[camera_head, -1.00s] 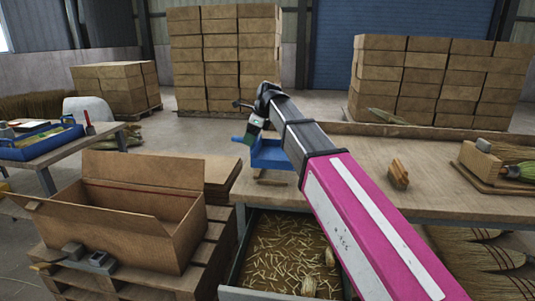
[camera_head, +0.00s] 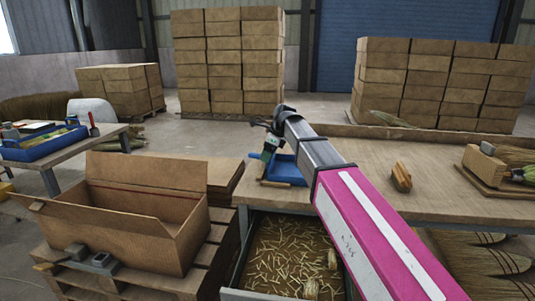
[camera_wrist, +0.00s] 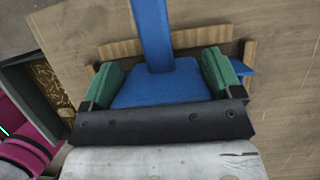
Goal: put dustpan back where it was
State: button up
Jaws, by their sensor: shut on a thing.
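The blue dustpan (camera_head: 287,172) is at the left end of the workbench (camera_head: 430,190), partly hidden by my arm in the head view. My gripper (camera_head: 267,158) is over its left part. In the wrist view, the green fingers of my gripper (camera_wrist: 163,78) are on both sides of the dustpan (camera_wrist: 155,90), and its blue handle points away. A low wooden rack (camera_wrist: 187,40) with short end pieces lies on the bench just beyond and under the dustpan. I cannot tell whether the dustpan touches the bench or rack.
An open drawer (camera_head: 290,250) with straw bits is below the bench. An open cardboard box (camera_head: 125,215) is on a pallet at left. The bench middle is mostly clear.

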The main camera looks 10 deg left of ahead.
jog(key=o, duration=0.8)
jog(key=shift+f, duration=0.15)
jog(key=v, duration=1.2)
